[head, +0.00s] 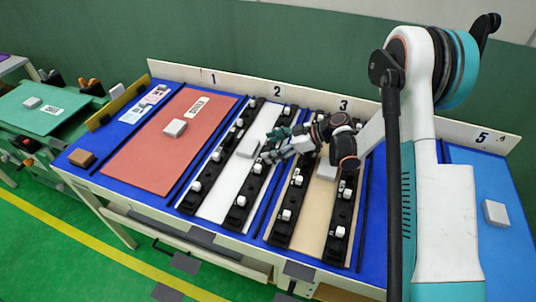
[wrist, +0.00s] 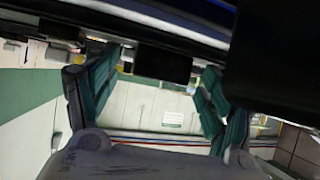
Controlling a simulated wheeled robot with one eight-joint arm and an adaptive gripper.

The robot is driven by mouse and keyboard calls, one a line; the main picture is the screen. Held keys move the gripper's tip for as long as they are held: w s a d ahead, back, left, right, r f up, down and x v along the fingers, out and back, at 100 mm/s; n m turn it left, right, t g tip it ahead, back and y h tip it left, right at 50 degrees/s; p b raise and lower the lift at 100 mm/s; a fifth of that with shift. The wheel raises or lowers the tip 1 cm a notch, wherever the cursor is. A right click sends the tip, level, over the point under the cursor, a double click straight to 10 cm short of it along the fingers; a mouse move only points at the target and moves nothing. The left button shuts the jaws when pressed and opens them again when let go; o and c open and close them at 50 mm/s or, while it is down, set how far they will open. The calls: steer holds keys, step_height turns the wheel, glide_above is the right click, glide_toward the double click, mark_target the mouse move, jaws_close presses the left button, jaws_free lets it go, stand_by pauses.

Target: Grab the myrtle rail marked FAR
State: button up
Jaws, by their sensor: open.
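My gripper (head: 271,146), with dark teal fingers, is over the white panel (head: 222,194) at station 2, pointing left. Its fingers are apart and nothing shows held between them; the wrist view also shows it open (wrist: 157,68). Two black rails with white clips flank that panel, a left rail (head: 211,170) and a right rail (head: 246,185). Two similar rails, left (head: 291,200) and right (head: 341,219), flank the tan panel (head: 312,216) at station 3. My arm hides parts of the station 3 rails. I can read no FAR mark and cannot tell which rail is myrtle.
A red panel (head: 150,160) with a pale block (head: 175,128) is at station 1. A brown block (head: 81,158) sits at the table's left corner. A low white board (head: 250,92) runs along the back.

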steer(key=shift+c, duration=0.6)
steer(key=c, duration=1.2)
steer(key=shift+c, duration=0.2)
steer(key=shift+r, duration=0.15)
